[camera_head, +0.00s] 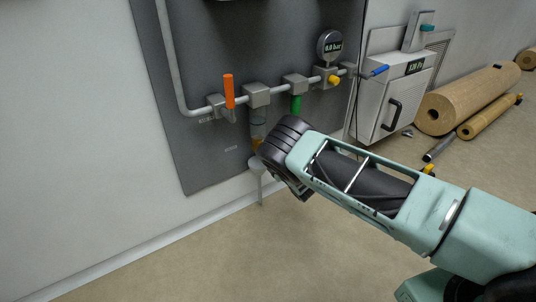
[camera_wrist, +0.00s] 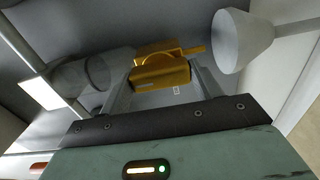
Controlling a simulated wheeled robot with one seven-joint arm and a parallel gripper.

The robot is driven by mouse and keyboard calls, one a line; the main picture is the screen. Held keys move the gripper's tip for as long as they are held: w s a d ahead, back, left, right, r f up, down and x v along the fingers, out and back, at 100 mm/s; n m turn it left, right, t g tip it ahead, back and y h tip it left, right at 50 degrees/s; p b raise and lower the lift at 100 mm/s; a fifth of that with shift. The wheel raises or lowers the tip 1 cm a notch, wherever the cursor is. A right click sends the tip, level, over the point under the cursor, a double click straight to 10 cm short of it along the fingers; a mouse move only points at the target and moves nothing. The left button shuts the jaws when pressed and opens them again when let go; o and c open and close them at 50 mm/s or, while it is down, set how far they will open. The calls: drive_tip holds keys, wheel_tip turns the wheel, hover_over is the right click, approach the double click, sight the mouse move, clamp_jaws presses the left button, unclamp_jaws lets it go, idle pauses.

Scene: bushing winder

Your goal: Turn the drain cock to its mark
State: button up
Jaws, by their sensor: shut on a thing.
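The drain cock (camera_wrist: 165,66) is a yellow-orange body with a narrow tab pointing right in the wrist view. A small part of it shows in the head view (camera_head: 256,144), below the clear bowl (camera_head: 257,122) and mostly behind my arm's end. My gripper (camera_wrist: 163,75) has its two fingers on either side of the yellow cock and is shut on it. In the head view the fingers are hidden behind my wrist. A small white label with a dark symbol (camera_wrist: 176,91) shows just below the cock in the wrist view. I cannot make out the mark clearly.
A grey funnel (camera_head: 257,163) stands under the cock; in the wrist view it is close on the right (camera_wrist: 240,42). A white cabinet (camera_head: 392,99) stands right.

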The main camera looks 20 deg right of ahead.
idle(0.4)
drive_tip(key=shift+f, duration=0.1)
drive_tip(key=o, duration=1)
drive_tip(key=shift+s, duration=0.1)
drive_tip(key=p+v, duration=0.6)
drive_tip(key=v, duration=1.1)
drive_tip(key=shift+s, duration=0.1)
